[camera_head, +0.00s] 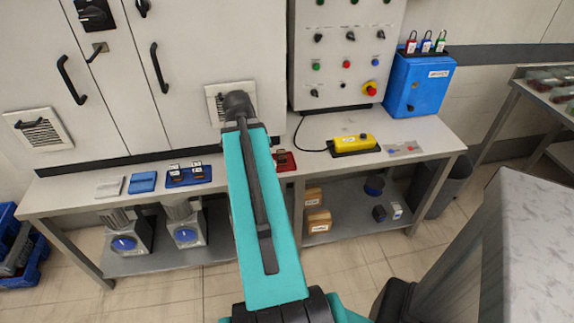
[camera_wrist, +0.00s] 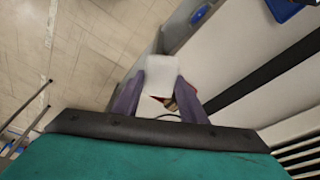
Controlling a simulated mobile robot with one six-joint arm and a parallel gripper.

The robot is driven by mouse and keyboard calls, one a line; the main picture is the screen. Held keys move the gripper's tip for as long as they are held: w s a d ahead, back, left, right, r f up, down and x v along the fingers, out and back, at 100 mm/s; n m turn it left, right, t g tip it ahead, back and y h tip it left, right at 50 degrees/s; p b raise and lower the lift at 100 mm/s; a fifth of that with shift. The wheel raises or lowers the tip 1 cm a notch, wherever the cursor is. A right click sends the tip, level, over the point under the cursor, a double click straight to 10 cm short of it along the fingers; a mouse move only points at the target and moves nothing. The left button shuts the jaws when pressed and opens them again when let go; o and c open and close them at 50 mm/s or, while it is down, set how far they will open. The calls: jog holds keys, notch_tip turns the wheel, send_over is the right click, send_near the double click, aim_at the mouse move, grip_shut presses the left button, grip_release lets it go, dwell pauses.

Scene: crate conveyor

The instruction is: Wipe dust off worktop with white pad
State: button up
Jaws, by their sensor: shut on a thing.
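My gripper (camera_wrist: 160,78) shows in the wrist view with its two dark fingers closed on a white pad (camera_wrist: 163,65), which sticks out past the fingertips. In the head view my arm hides the gripper and the pad. The long grey worktop (camera_head: 322,165) runs along the wall under the cabinet and control panel. A faint greyish patch (camera_head: 349,125) lies on it near the yellow device; I cannot tell for sure that it is dust.
On the worktop stand a pale grey flat piece (camera_head: 110,186), a blue pad (camera_head: 142,182), a blue tray (camera_head: 188,176), a red tray (camera_head: 285,161) partly behind my arm, a yellow device (camera_head: 354,143) with a cable, and a blue box (camera_head: 418,86) with padlocks.

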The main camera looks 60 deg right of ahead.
jog(key=w+a+r+n+t, duration=0.2)
jog(key=w+a+r+n, duration=0.3)
jog(key=w+a, duration=0.55)
jog(key=w+a+r+n+t, duration=0.1)
jog(key=w+a+r+n, duration=0.1)
jog(key=w+a+n, duration=0.65)
jog(key=w+a+r+n+y, duration=0.1)
jog(key=w+a+r+n, duration=0.2)
jog(key=a, duration=1)
jog(key=w+a+r+n+t+y, duration=0.1)
jog(key=w+a+r+n, duration=0.3)
jog(key=a, duration=0.9)
jog(key=w+n, duration=0.1)
jog(key=w, duration=0.2)
jog(key=shift+a+n+y, duration=0.3)
jog(key=shift+a+n, duration=0.05)
jog(key=shift+a, duration=0.05)
jog(key=shift+w, duration=0.1)
